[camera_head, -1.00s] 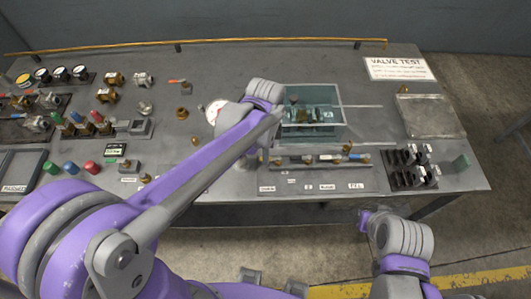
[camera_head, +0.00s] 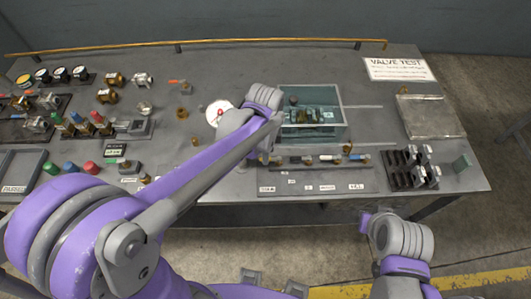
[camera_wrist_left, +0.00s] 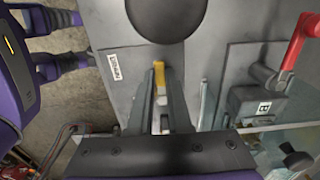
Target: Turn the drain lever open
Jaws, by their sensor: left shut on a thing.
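The drain lever (camera_wrist_left: 160,73) is a small yellow handle in the left wrist view, beside a white label that appears to read DRAIN (camera_wrist_left: 115,65). My left gripper (camera_wrist_left: 160,88) has its two grey fingers on either side of the lever and is shut on it. In the head view my left forearm and wrist hide the lever and most of that gripper, above the left end of the valve panel (camera_head: 320,182). How far the lever is turned cannot be told.
A clear glass tank (camera_head: 340,128) stands behind the valve panel. A valve block with a red lever (camera_wrist_left: 303,38) is right of the gripper in the wrist view. Black racks (camera_head: 405,178) stand to the right. Several fittings and a round gauge (camera_head: 217,112) lie left.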

